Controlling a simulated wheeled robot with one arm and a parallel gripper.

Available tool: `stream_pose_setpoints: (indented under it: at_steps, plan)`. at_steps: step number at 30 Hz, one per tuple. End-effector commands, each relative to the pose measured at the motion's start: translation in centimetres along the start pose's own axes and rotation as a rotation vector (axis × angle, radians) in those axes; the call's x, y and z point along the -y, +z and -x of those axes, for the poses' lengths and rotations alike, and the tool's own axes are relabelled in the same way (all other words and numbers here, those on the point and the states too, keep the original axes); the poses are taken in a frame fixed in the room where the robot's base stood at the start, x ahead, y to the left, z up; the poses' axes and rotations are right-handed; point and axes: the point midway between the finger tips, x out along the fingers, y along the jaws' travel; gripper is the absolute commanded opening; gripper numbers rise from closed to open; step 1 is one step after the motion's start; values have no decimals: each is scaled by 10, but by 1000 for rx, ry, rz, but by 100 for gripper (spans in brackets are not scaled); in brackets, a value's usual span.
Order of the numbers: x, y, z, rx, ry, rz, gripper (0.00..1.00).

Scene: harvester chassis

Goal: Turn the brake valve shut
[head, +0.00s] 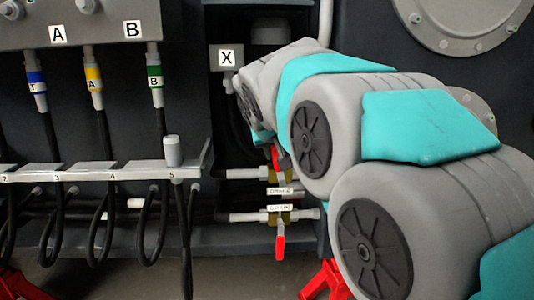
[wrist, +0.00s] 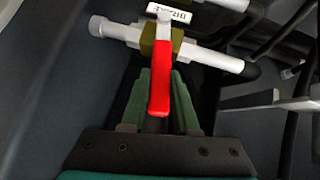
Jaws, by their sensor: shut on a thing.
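The brake valve (wrist: 162,45) has a brass body on a light grey pipe, with a label reading roughly BRAKE beside it. Its red lever (wrist: 159,80) stands across the pipe. My gripper (wrist: 160,80) has its green fingers closed on either side of the lever's free end. In the head view the upper valve (head: 279,174) shows its red lever (head: 277,158) pointing up, slightly left. My arm hides the gripper there.
A second valve (head: 279,214) sits just below, its red lever (head: 281,247) hanging straight down. Hoses and a grey bracket (head: 110,172) lie to the left. A box marked X (head: 226,57) is above. Red stands (head: 326,283) are on the floor.

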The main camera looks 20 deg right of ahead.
Motion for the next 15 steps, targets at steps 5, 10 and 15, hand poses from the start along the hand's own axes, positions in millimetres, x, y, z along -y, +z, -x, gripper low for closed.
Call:
stream_pose_setpoints:
  at_steps: [5, 10, 15]
  plan:
    - [-10, 1, 0, 1, -76, -79, 0]
    - [-16, 1, -1, 0, -125, -127, 0]
    - [-18, 2, -2, 1, -148, -149, 0]
